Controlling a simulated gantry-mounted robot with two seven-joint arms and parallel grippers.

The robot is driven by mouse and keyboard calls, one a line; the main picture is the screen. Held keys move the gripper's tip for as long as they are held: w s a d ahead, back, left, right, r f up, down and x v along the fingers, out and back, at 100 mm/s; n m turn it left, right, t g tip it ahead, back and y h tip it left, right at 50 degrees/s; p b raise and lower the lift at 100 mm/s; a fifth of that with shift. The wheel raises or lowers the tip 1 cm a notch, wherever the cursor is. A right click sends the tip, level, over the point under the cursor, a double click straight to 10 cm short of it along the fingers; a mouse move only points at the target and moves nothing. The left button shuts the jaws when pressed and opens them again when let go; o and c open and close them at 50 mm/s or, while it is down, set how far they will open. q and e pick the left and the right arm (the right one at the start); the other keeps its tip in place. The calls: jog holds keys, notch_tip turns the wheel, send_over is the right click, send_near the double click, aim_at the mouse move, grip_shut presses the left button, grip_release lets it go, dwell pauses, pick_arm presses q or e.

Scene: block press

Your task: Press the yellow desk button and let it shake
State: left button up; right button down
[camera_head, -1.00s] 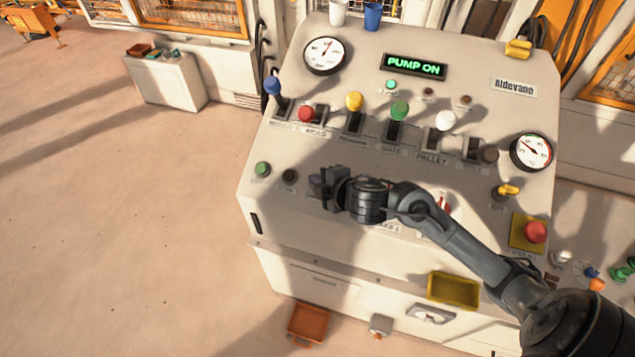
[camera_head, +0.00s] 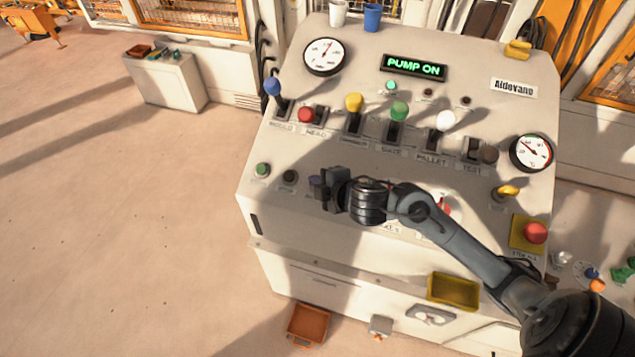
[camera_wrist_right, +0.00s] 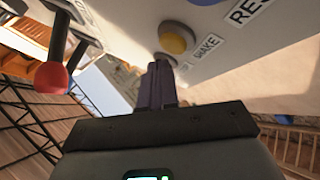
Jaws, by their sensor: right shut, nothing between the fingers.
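The yellow button (camera_wrist_right: 176,40), a round cap in a grey ring with a "SHAKE" label beside it, shows in the right wrist view. In the head view it is hidden behind my right gripper. My right gripper (camera_head: 328,192) is over the lower row of the sloped console (camera_head: 285,225), its fingers shut and empty. In the wrist view its dark fingertips (camera_wrist_right: 160,68) are close to the button's edge. Whether they touch the console or the button I cannot tell. My left gripper is not in view.
A bluish button (camera_head: 314,181), a black one (camera_head: 289,177) and a green one (camera_head: 262,170) lie left of the gripper. Coloured levers stand above, including a yellow-knobbed one (camera_head: 354,102). A red mushroom button (camera_head: 535,233) is at right. The display (camera_head: 414,67) reads "PUMP ON".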

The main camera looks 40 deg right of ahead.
jog(key=shift+f, duration=0.2)
dwell(0.6)
jog(key=shift+d+f+b, duration=0.15)
jog(key=shift+f+b, duration=0.05)
jog(key=shift+b, duration=0.1)
jog(key=shift+w, duration=0.1)
jog(key=shift+f, duration=0.15)
dwell(0.4)
jog(key=shift+w+d+f+b, duration=0.1)
jog(key=shift+d+f+b, duration=0.1)
jog(key=shift+f+b, duration=0.15)
jog(key=shift+r, duration=0.15)
dwell(0.5)
jog(key=shift+a+r+p, duration=0.2)
jog(key=shift+r+p, duration=0.35)
jog(key=shift+p, duration=0.15)
jog(key=shift+s+a+r, duration=0.1)
jog(key=shift+s+r, duration=0.05)
jog(key=shift+s, duration=0.05)
